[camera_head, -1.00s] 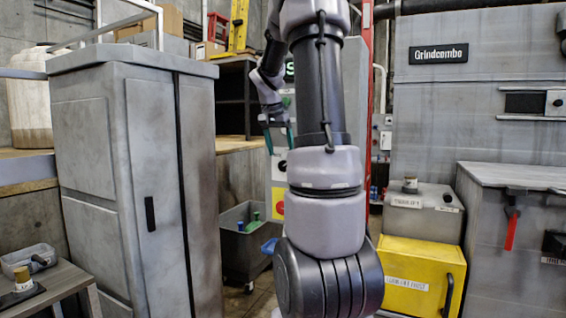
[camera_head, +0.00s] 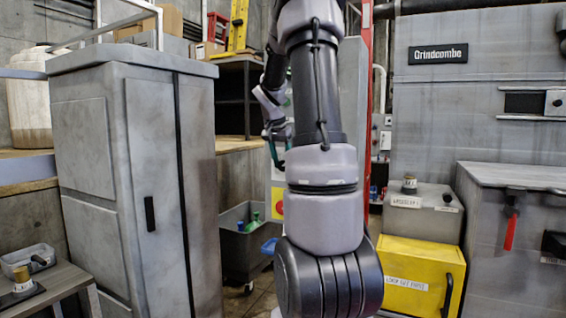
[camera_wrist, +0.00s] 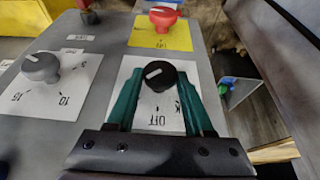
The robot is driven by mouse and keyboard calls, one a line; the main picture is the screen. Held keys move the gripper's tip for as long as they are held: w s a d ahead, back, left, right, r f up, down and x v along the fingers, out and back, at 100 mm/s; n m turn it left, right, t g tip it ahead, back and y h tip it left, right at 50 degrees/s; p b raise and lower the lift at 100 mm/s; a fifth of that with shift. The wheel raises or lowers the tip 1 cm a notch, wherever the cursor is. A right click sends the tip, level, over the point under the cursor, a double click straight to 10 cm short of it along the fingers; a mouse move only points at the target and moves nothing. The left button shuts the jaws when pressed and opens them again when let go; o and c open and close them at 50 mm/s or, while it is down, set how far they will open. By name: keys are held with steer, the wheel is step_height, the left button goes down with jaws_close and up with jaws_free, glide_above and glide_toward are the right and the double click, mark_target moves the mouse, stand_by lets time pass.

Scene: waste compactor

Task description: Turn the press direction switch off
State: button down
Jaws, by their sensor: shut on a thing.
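In the wrist view, a black round knob (camera_wrist: 159,76) with a white pointer line stands on a white plate (camera_wrist: 158,115) marked "OFF" on its near side. My gripper (camera_wrist: 158,84) has its two green fingers on either side of this knob, shut on it. The knob's pointer line lies toward the upper left of its face. Other marks on the plate are partly covered by the fingers. In the head view my gripper (camera_head: 277,152) is small, beside the control panel; my arm hides most of the panel, and the knob cannot be made out.
A grey knob (camera_wrist: 41,66) with numbered marks is to the left, and a red knob (camera_wrist: 163,17) on a yellow plate is beyond. A dark bin (camera_head: 242,245) with bottles stands below the panel. A tall grey cabinet (camera_head: 100,180) stands left, a yellow box (camera_head: 420,280) right.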

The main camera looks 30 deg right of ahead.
steer(key=g, duration=0.1)
steer(key=g+h, duration=0.2)
steer(key=shift+w+a+f+n, duration=0.1)
steer(key=shift+w+a+n, duration=0.15)
steer(key=shift+w+n, duration=0.15)
steer(key=g+h, duration=0.2)
steer(key=g, duration=0.1)
steer(key=n+g+h, duration=0.1)
steer(key=shift+w+a+f, duration=0.15)
steer(key=shift+w+f, duration=0.05)
steer(key=shift+w, duration=0.05)
steer(key=shift+g, duration=0.4)
steer(key=shift+c, duration=1.5)
jaws_free()
steer(key=v, duration=1)
steer(key=shift+a, duration=0.35)
steer(key=shift+w+r, duration=0.1)
